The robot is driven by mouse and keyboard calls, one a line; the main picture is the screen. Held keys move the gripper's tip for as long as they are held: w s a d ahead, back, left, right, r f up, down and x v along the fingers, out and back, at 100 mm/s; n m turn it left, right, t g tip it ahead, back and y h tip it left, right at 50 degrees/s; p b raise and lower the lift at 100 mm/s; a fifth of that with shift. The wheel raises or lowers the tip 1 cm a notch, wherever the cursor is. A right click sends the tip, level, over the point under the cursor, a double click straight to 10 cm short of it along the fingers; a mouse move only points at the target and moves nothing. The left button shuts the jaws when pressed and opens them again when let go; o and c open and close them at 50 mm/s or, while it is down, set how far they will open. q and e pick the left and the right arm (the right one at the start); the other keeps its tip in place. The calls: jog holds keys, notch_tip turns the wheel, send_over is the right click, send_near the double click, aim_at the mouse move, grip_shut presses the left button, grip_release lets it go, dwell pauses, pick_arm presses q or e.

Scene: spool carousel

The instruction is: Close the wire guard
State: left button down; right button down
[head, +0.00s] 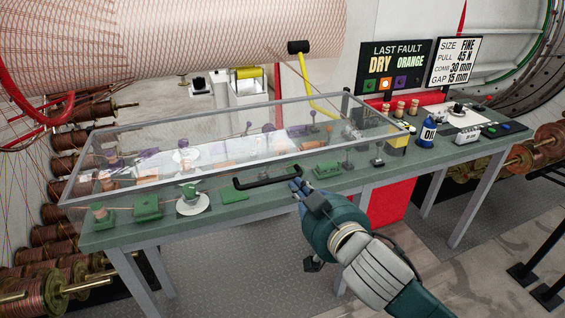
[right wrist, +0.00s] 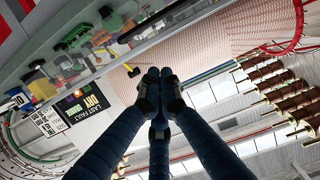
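The wire guard (head: 78,187) is a clear cover with a grey frame over the green workbench (head: 100,240) in the head view. It spans most of the bench, and parts show through it. I cannot tell whether its front edge rests on the bench. A black bar handle (head: 268,179) is at its front. My right gripper (head: 297,187) is just in front of and below the handle's right part; contact is unclear. In the right wrist view its fingers (right wrist: 158,76) are together, with nothing visible between them. My left gripper is out of view.
Signs (head: 395,68) stand behind. A yellow lever (head: 312,85) with a black knob rises behind the guard. Copper spools (head: 45,285) line the left side.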

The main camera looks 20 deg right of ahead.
jog(key=shift+f+b+x, duration=0.25)
jog(key=shift+b+x, duration=1.4)
jog(key=shift+b, duration=1.05)
jog(key=p, duration=0.2)
send_over(281, 180)
jog(key=f+v, duration=0.1)
jog(key=v, duration=0.3)
jog(key=f, duration=0.2)
jog(key=w+f, duration=0.1)
jog(key=a+f, duration=0.1)
jog(key=shift+w+f+p, duration=0.15)
jog(key=shift+f+p, duration=0.1)
jog(key=shift+p, duration=0.05)
jog(key=shift+f, duration=0.1)
jog(key=shift+f, duration=0.15)
jog(key=shift+f+b, duration=0.3)
jog(key=shift+b, duration=0.15)
notch_tip(281, 180, down, 2)
jog(key=b, duration=0.3)
jog(key=shift+f+t, duration=0.1)
jog(key=shift+t, duration=0.2)
